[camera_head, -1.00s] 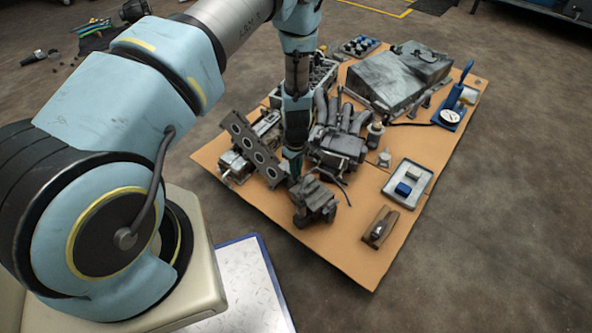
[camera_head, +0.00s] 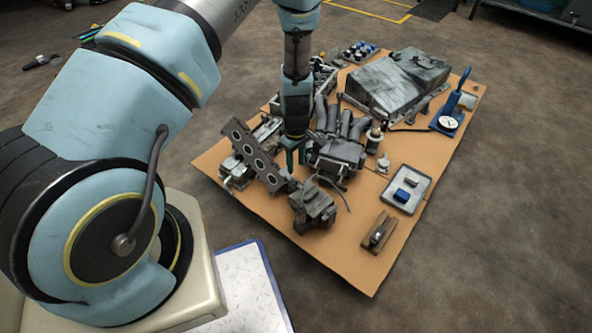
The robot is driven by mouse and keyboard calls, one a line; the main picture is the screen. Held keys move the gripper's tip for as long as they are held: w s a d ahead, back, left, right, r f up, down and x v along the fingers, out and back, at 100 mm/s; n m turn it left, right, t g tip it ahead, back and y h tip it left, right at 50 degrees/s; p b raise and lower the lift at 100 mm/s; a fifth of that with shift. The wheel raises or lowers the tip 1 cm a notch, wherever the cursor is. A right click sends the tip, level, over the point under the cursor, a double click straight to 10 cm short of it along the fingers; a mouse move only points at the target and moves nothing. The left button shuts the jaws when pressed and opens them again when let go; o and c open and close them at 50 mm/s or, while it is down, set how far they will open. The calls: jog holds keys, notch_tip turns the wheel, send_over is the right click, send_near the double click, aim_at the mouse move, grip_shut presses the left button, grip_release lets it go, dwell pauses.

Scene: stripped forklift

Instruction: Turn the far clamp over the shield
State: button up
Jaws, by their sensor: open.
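The far clamp is too small or hidden to pick out. I cannot tell whether the fingertips touch anything.
A dark engine block part (camera_head: 313,208) stands in front of the gripper. A tray with a blue block (camera_head: 427,181), a brown wooden block (camera_head: 379,233) and a blue hand pump with gauge (camera_head: 450,118) stand to the right. The brown board (camera_head: 345,262) is bare at its front edge.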

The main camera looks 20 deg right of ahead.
jog(key=shift+r, duration=1.85)
jog(key=w+a+r+m+h, duration=0.1)
jog(key=w+a+r, duration=0.1)
jog(key=a+r, duration=0.55)
jog(key=w+a+r+m, duration=0.1)
jog(key=w+a+r, duration=0.3)
jog(key=r, duration=0.6)
jog(key=s+a+r+m+t, duration=0.1)
jog(key=s+a+r, duration=0.2)
jog(key=a+r, duration=0.25)
jog(key=s+a+r+m, duration=0.1)
jog(key=s+a+r, duration=0.25)
jog(key=a, duration=0.35)
jog(key=s+a+r+m+t, duration=0.1)
jog(key=s+a+r+m, duration=0.15)
jog(key=a+r, duration=0.3)
notch_tip(320, 180, up, 26)
jog(key=p, duration=2.7)
jog(key=shift+a+f+n+y, duration=0.2)
jog(key=shift+a+n+y, duration=0.05)
jog(key=shift+n+y, duration=0.2)
jog(key=shift+s, duration=0.1)
